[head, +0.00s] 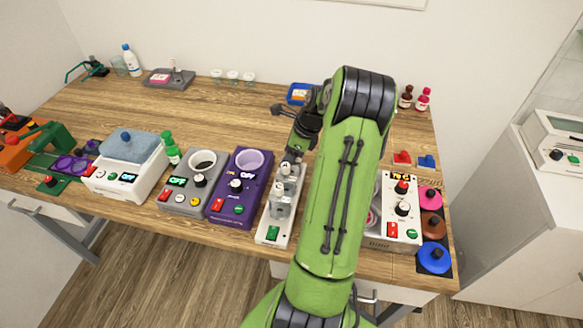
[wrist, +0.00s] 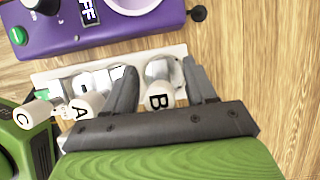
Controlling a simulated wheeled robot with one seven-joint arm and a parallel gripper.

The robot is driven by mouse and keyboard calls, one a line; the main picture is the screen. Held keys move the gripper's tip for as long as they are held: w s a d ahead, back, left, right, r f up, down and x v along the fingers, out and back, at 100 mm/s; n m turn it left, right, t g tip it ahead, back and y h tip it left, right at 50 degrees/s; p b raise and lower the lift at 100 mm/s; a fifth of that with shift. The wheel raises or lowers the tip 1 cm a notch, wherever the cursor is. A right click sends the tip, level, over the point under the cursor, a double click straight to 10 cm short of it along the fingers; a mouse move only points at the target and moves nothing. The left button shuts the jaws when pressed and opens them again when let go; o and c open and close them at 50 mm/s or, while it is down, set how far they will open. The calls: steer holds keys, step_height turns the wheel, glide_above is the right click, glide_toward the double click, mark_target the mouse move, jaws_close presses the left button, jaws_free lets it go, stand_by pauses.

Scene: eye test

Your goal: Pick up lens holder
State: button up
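I cannot tell for sure which thing is the lens holder; a purple two-ringed piece (head: 70,165) lies at the left of the table in the head view, far from my gripper. My gripper (wrist: 163,80) is over a narrow white stand (head: 265,233) with clear pieces and white caps marked A, B and C. In the wrist view its two dark fingers are spread, one on each side of the piece with cap B (wrist: 158,101). Contact with that piece cannot be made out. In the head view my arm hides the fingertips.
A purple device (head: 233,208) stands close left of the stand, with a grey device (head: 188,205) beyond it. A white device (head: 402,225) stands right of my arm. Coloured knobbed discs (head: 432,225) line the right edge. The table's middle back is mostly clear.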

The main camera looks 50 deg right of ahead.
jaws_close()
